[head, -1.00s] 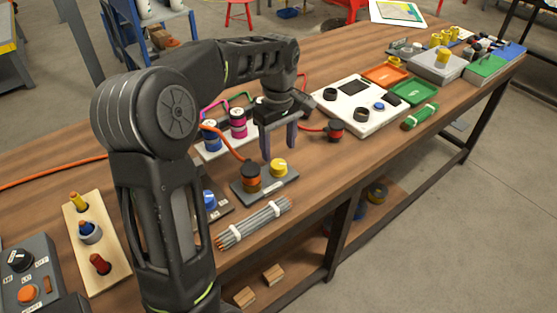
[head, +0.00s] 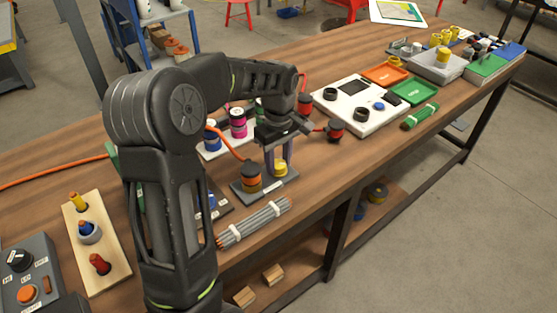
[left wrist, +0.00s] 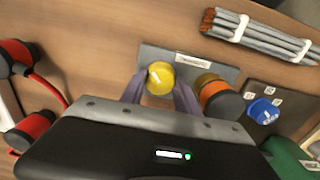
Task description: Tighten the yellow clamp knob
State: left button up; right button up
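The yellow clamp knob (head: 280,169) sits on a small grey plate (head: 252,190), beside an orange and black round fitting (head: 251,178). My left gripper (head: 279,165) is above the knob, pointing down, its two fingers on either side of it. In the left wrist view the knob (left wrist: 160,77) shows between the fingertips of the left gripper (left wrist: 160,84). The fingers are apart, with a narrow gap to the knob; I cannot tell whether either one touches it. My right gripper is not in view.
A bundle of grey rods (head: 253,223) lies just in front of the plate. A blue knob (left wrist: 263,111) is on a dark plate beside it. Orange cable and red-black connectors (head: 335,128) lie behind.

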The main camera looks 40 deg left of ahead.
pick_arm(q)
grip_shut()
jog(key=shift+m, duration=0.4)
jog(key=m+p, duration=0.1)
jog(key=m, duration=0.6)
jog(key=shift+m+p, duration=0.3)
jog(key=shift+m, duration=0.1)
jog(key=m, duration=0.4)
jog(key=shift+m+p, duration=0.3)
jog(key=m, duration=0.4)
jog(key=shift+m, duration=0.4)
jog(key=shift+p, duration=0.3)
